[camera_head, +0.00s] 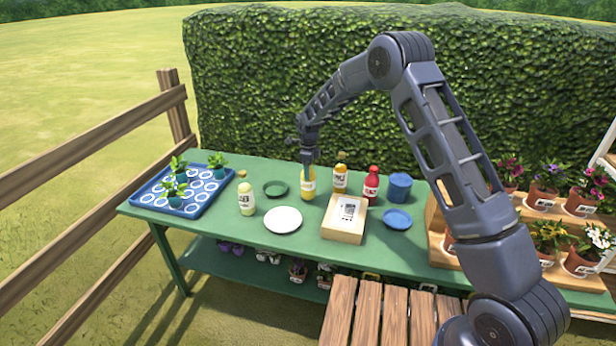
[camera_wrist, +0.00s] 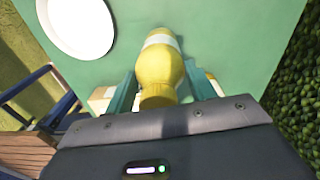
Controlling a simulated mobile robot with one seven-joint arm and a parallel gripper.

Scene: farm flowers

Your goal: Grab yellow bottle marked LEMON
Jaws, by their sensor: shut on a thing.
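A yellow bottle (camera_head: 308,188) with a white label band stands upright on the green table (camera_head: 240,278). My gripper (camera_head: 308,168) reaches down from above and is shut on this bottle. In the wrist view the yellow bottle (camera_wrist: 160,72) sits between the two green fingers of my gripper (camera_wrist: 158,88). The label's words cannot be read. The bottle appears to be at table level; whether it touches the table is unclear.
Close by stand an orange-yellow bottle (camera_head: 340,180), a red bottle (camera_head: 371,188), a pale bottle (camera_head: 246,199), a white plate (camera_head: 283,220), a green dish (camera_head: 275,188) and a wooden box (camera_head: 332,233). A blue tray (camera_head: 150,200) with seedlings is left; flowerpots stand right.

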